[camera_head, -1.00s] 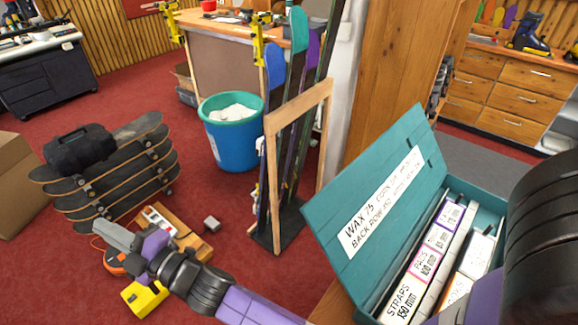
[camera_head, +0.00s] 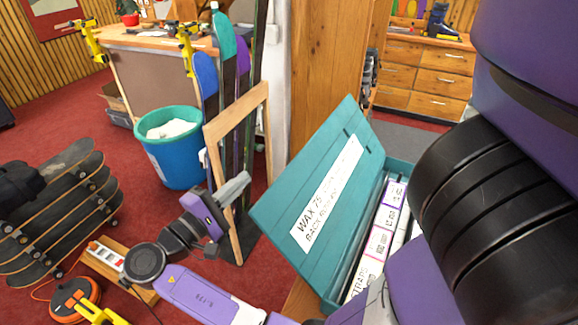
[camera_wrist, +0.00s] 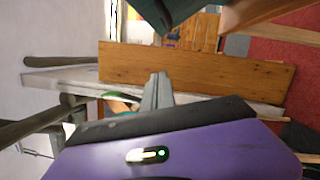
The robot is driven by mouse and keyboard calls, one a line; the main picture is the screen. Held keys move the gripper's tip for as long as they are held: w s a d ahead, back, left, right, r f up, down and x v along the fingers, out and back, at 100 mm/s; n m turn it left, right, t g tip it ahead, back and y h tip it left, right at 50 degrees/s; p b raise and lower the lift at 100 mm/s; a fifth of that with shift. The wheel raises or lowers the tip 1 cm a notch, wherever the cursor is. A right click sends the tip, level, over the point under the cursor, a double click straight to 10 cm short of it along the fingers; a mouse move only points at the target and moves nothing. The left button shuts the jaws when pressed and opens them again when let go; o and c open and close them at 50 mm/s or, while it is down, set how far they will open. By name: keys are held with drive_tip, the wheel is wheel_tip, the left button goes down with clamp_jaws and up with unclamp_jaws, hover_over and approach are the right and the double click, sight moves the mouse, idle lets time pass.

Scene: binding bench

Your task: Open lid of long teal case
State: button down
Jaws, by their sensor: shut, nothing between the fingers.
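The long teal case (camera_head: 340,300) stands at the lower right of the head view. Its lid (camera_head: 290,238) is swung up and tilted back to the left, with a white label strip on its inner face. Boxes with white and pink labels (camera_head: 380,240) show inside; my arm hides the case's right part. My gripper (camera_head: 235,187) is left of the lid, apart from it, with its fingers shut and empty. In the wrist view the shut fingers (camera_wrist: 157,92) point at a wooden panel, and a dark teal edge (camera_wrist: 165,15) shows at the top.
A wooden rack (camera_head: 235,120) with skis stands just behind my gripper. A blue bin (camera_head: 170,150) is farther back. Stacked skateboards (camera_head: 60,210), a power strip (camera_head: 105,256) and an orange reel (camera_head: 75,300) lie on the red floor at left. A wooden post (camera_head: 330,80) rises behind the case.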

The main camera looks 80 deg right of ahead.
sight(295, 166)
drive_tip(key=shift+m+g+y, duration=0.5)
drive_tip(key=shift+m+g, duration=0.1)
drive_tip(key=shift+g, duration=0.2)
drive_tip(key=s+d+p, duration=0.1)
drive_tip(key=s+d, duration=0.1)
drive_tip(key=s, duration=0.1)
drive_tip(key=s+d+r+p, duration=0.1)
drive_tip(key=s+d, duration=0.1)
drive_tip(key=s, duration=0.1)
drive_tip(key=s+d+p, duration=0.2)
drive_tip(key=s, duration=0.2)
drive_tip(key=shift+s+d+r, duration=0.1)
drive_tip(key=shift+d+r, duration=0.1)
drive_tip(key=shift+r, duration=0.05)
drive_tip(key=shift+s+a, duration=0.2)
drive_tip(key=shift+s, duration=0.5)
drive_tip(key=shift+d, duration=0.1)
